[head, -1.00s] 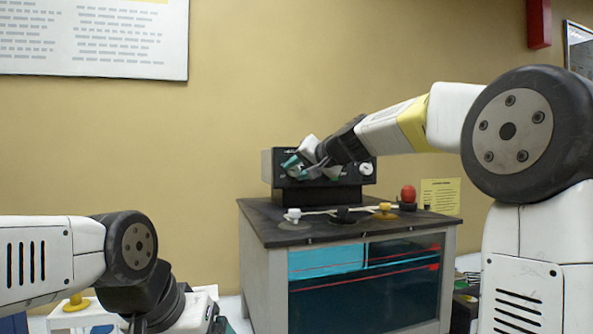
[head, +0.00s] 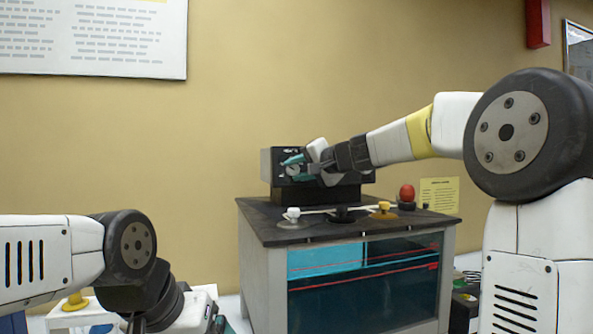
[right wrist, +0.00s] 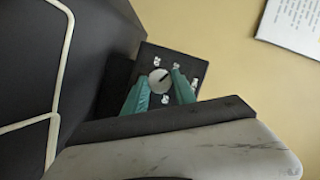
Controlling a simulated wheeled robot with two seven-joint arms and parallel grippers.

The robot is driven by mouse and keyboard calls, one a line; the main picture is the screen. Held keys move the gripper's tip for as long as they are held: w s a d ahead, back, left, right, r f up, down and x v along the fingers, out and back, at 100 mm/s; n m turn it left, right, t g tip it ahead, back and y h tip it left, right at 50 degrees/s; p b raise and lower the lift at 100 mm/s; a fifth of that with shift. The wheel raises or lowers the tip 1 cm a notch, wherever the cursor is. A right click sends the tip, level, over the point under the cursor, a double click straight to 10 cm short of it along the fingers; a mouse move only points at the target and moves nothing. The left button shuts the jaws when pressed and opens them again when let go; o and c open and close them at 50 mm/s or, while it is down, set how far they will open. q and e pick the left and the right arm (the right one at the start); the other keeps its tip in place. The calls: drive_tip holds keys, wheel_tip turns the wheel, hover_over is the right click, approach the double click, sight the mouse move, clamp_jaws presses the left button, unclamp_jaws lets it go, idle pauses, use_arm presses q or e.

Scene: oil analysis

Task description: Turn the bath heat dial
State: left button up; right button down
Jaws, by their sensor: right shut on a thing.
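The bath heat dial (right wrist: 158,80) is a pale round knob with a dark pointer line on a black panel with white markings. It is on the front of the black control box (head: 268,167), and shows in the head view (head: 293,170). My right gripper (right wrist: 159,92) has one teal finger on each side of the dial and is shut on it. In the head view the right gripper (head: 294,168) reaches the box from the right and hides part of its front.
The box stands on a dark-topped cabinet (head: 265,222) with a glass front. A yellow notice (head: 439,195) is on the wall behind.

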drive_tip(key=shift+f, duration=0.1)
drive_tip(key=c, duration=1)
unclamp_jaws()
drive_tip(key=shift+c, duration=0.2)
drive_tip(key=v, duration=0.8)
drive_tip(key=shift+a, duration=0.1)
